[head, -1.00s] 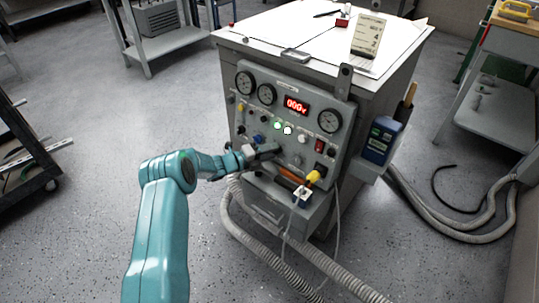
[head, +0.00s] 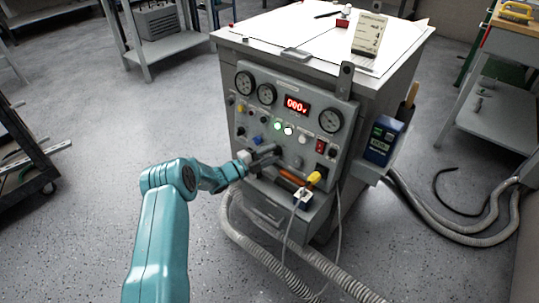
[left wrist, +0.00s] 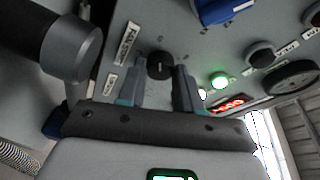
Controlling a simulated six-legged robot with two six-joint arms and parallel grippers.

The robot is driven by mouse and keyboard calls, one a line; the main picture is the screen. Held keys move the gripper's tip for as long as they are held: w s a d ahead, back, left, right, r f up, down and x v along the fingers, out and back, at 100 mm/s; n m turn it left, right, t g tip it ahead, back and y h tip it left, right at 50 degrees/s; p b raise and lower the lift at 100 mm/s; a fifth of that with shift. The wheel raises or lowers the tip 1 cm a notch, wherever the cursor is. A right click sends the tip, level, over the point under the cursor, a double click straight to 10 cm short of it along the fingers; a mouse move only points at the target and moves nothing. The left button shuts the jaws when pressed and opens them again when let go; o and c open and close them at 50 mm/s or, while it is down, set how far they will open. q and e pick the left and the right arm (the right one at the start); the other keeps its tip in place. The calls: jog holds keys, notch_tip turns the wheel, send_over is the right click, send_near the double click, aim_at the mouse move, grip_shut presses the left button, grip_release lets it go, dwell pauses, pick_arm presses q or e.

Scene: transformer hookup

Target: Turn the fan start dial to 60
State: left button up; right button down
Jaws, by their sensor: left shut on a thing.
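The control panel (head: 313,117) is on the front of the grey cabinet in the head view. My left gripper (head: 273,151) is at its lower middle. In the left wrist view my left gripper (left wrist: 160,82) has its two fingers on either side of a small dark round dial (left wrist: 160,66), and is shut on it. In the head view the gripper hides this dial. My right gripper is not in view.
The panel also bears round gauges (head: 245,83), a lit red display (head: 297,105), a lit green lamp (head: 277,126) and several knobs. A yellow-ended piece (head: 314,178) and orange bar sit just below right of my gripper. Grey hoses (head: 300,258) lie on the floor.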

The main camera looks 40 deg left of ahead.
pick_arm(q)
jog(key=shift+a+r, duration=0.1)
jog(key=shift+r, duration=0.05)
jog(key=o, duration=1)
jog(key=shift+o, duration=0.2)
jog(key=p+v, duration=0.3)
jog(key=v, duration=1.3)
jog(key=shift+s, duration=0.15)
